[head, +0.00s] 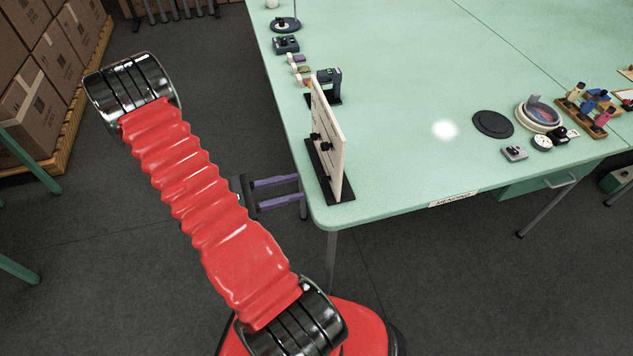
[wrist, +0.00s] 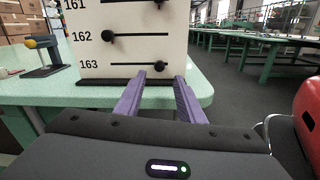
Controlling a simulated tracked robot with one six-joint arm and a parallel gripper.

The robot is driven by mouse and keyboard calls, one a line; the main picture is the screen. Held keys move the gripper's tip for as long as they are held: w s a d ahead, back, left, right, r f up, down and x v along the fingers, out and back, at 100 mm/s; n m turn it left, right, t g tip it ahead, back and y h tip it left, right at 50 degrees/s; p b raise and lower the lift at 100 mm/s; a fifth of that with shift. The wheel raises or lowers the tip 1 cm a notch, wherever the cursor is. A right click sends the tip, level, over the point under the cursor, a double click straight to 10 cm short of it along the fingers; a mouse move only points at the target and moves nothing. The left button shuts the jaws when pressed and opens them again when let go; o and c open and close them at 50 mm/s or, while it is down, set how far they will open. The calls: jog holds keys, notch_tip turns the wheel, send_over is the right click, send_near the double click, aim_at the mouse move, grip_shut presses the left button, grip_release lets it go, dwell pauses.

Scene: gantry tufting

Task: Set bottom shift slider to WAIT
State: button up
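An upright cream board (head: 329,135) stands on a dark base at the table's near left corner. In the wrist view the board (wrist: 90,50) has rows marked 161, 162 and 163, each with a dark slot. The bottom slider's dark knob (wrist: 158,66) appears near the right part of row 163. The row 162 knob (wrist: 107,36) is at the left end of its slot. No WAIT label is readable. My gripper (head: 300,187) is open and empty, its purple fingers pointing at the board's lower part. In the wrist view my gripper (wrist: 160,77) is just below row 163, apparently apart from the knob.
The green table (head: 400,80) has a clear middle. Small devices (head: 286,45) line its left edge. A dark disc (head: 493,124), a round dish (head: 540,115) and a wooden rack (head: 587,107) with figures sit at the right. Boxes (head: 55,50) stand on a pallet at far left.

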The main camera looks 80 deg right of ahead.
aim_at(325, 179)
jog(key=shift+x, duration=3.8)
grip_shut()
jog(key=shift+a, duration=0.1)
